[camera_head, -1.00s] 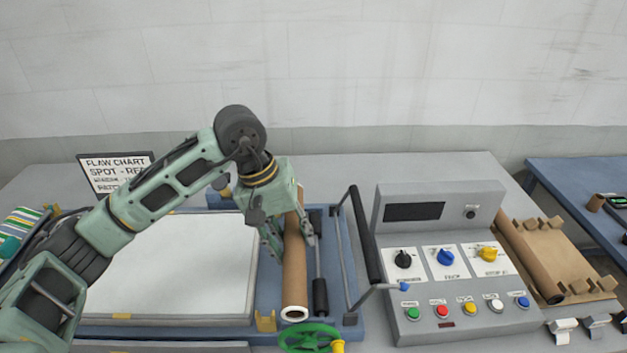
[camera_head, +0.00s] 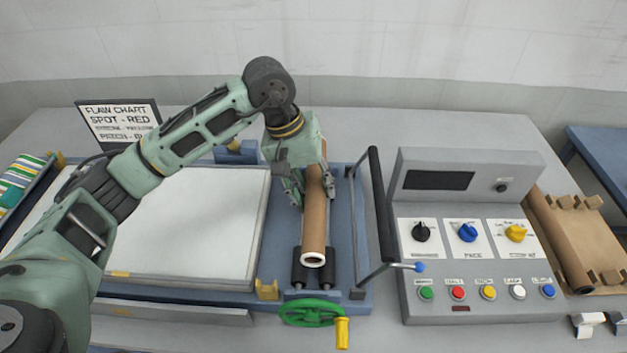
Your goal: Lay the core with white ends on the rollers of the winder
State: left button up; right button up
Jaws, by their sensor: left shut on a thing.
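The brown core with a white end (camera_head: 314,226) lies lengthwise over the dark rollers (camera_head: 329,272) of the winder (camera_head: 346,228). Its near white end faces me, with a roller end showing on each side below it. My left gripper (camera_head: 312,192) is shut around the core toward its far part, which the gripper partly hides. I cannot tell whether the core rests fully on the rollers along its length. My right gripper is not in view.
A green handwheel (camera_head: 312,313) with a yellow knob stands in front. A black-gripped lever bar (camera_head: 382,206) and the control panel (camera_head: 470,235) are close on the right. A white plate (camera_head: 180,225) lies left. Another brown core (camera_head: 557,240) lies on a cradle at far right.

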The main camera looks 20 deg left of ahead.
pick_arm(q)
jog(key=shift+f, duration=0.55)
jog(key=shift+s+f+b, duration=0.1)
jog(key=shift+f+b, duration=0.2)
jog(key=shift+f, duration=0.1)
notch_tip(320, 180, down, 4)
jog(key=b, duration=0.3)
jog(key=shift+r, duration=0.1)
jog(key=shift+f+b, duration=0.4)
jog(key=shift+b, duration=0.35)
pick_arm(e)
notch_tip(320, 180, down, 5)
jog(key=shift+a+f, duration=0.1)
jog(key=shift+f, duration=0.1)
pick_arm(q)
jog(key=shift+f+b, duration=0.5)
jog(key=shift+b, duration=0.25)
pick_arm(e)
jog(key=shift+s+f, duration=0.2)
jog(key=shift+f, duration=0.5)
pick_arm(q)
jog(key=o, duration=1.3)
